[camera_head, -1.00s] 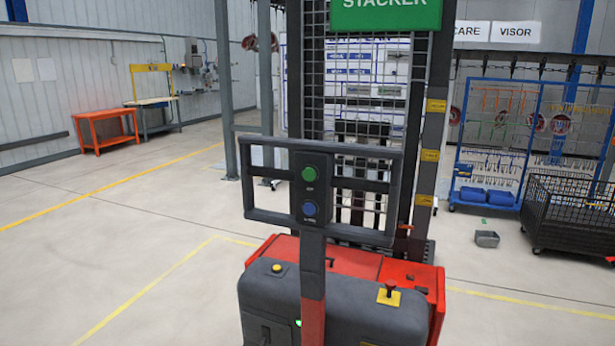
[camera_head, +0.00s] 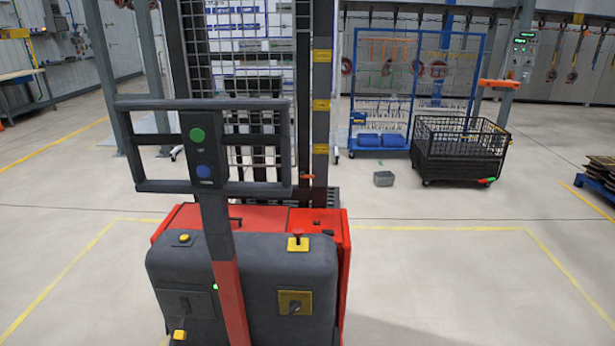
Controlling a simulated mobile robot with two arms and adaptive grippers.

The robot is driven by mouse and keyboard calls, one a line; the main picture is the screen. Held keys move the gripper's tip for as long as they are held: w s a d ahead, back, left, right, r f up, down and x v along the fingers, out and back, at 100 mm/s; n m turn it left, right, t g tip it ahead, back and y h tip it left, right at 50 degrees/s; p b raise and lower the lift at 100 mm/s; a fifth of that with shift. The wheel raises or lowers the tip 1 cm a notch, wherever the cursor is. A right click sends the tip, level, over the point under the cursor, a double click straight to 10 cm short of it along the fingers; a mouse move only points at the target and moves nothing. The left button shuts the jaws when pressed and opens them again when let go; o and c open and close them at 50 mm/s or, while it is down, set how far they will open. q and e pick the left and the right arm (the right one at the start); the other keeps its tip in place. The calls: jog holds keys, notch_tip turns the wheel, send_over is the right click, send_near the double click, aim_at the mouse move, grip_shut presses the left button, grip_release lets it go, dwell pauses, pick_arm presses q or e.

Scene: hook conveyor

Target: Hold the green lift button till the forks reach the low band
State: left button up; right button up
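The green lift button (camera_head: 197,135) is on a dark control plate on the stacker's handle frame, left of the picture's middle. A blue button (camera_head: 203,171) sits just below it. The red and grey stacker (camera_head: 240,270) stands in front of me. Yellow bands (camera_head: 321,105) mark the right mast post at several heights. The forks are hidden behind the stacker's body and mast, so their height cannot be told. Neither of my grippers shows in the head view, and nothing touches the green button.
Dark stacked boards (camera_head: 601,172) are at the right edge. The floor right of the stacker is clear.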

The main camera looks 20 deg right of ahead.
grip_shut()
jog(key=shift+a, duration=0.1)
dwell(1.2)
